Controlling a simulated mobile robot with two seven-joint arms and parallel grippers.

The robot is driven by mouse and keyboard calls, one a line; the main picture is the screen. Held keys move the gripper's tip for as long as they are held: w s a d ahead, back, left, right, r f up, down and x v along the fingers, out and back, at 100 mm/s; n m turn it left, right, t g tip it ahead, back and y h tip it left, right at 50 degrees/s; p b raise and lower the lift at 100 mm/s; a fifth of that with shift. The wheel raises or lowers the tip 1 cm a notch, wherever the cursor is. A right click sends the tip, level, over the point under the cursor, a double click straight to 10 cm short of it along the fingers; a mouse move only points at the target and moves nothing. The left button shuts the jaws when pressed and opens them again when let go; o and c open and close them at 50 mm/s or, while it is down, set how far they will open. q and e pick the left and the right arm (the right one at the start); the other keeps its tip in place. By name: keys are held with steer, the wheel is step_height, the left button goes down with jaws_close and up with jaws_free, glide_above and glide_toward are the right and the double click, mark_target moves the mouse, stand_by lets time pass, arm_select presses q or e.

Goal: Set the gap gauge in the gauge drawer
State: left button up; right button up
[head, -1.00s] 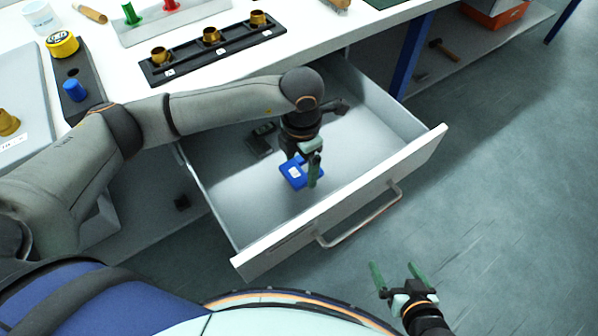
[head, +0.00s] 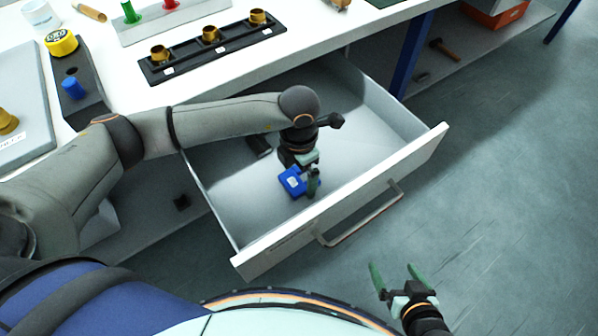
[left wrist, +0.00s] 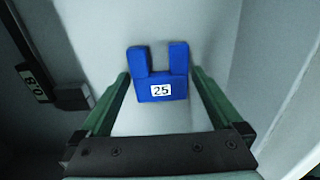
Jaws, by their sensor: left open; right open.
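The gap gauge is a blue U-shaped block (head: 292,182) with a white label; the left wrist view shows it marked 25 (left wrist: 161,90). It appears to lie on the floor of the open gauge drawer (head: 222,200). My left gripper (head: 311,180) is down in the drawer at the gauge. In the left wrist view its two green fingers (left wrist: 160,100) stand apart on either side of the gauge, with visible gaps. My right gripper (head: 398,277) is open and empty, outside the drawer, over the floor in front of it.
A dark block (head: 259,145) lies in the drawer; a dark piece labelled 8.0 (left wrist: 38,84) shows in the left wrist view. On the bench are a black rack (head: 225,52) of brass pieces and a yellow-capped item (head: 62,43). The drawer's right half is mostly clear.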

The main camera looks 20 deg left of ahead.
mark_target(299, 178)
arm_select(q)
step_height(299, 178, up, 12)
steer(key=p, duration=0.1)
steer(key=shift+r, duration=0.15)
stand_by(1.4)
